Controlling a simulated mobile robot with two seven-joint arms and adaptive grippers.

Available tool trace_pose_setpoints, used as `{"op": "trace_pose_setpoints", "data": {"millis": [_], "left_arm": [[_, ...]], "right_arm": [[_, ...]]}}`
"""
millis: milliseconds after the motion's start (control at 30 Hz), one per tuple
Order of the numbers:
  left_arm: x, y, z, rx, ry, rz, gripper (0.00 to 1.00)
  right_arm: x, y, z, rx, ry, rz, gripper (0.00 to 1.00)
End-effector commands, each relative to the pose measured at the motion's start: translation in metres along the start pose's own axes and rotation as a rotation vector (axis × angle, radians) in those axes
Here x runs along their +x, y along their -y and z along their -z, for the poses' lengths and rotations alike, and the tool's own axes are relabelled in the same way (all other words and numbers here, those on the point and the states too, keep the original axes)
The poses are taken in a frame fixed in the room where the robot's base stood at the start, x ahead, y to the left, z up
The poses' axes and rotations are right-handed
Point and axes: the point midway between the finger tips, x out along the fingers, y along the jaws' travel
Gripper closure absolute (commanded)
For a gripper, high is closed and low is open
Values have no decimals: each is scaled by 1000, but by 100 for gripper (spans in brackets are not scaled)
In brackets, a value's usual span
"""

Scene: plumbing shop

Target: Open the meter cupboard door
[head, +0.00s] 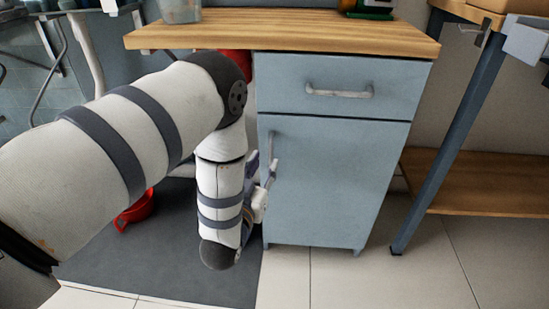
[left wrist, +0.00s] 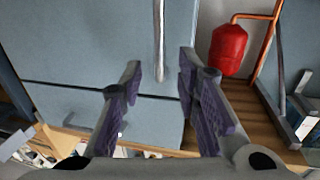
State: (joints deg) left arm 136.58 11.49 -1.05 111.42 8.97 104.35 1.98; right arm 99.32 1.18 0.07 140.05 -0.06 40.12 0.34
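The meter cupboard door (head: 325,185) is the blue-grey lower front of the cabinet in the head view, and it looks closed. Its upright metal handle (head: 271,150) is near the door's left edge. My left gripper (head: 268,174) is beside the handle, partly hidden by my own arm. In the left wrist view its two purple-padded fingers are open, and the handle (left wrist: 160,40) lines up between them. I cannot tell whether they touch it. My right gripper is in neither view.
A drawer with a horizontal handle (head: 339,92) is above the door, under a wooden worktop (head: 290,38). A wooden-shelved bench with a dark leg (head: 440,150) stands at right. The tiled floor before the door is clear. A red tank (left wrist: 228,48) shows in the wrist view.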

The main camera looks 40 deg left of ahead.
Motion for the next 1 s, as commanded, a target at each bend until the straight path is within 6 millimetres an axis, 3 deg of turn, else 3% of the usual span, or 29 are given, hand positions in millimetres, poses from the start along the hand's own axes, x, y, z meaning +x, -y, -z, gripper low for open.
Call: {"op": "trace_pose_setpoints", "data": {"millis": [100,300,600,733,1000], "left_arm": [[28,0,-3,0,-2,1,70],[56,0,-2,0,2,0,70],[60,0,0,0,2,0,70],[59,0,0,0,2,0,100],[59,0,0,0,2,0,100]], "right_arm": [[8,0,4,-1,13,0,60],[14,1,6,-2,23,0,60],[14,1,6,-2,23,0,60],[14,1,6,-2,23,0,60],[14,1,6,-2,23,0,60]]}}
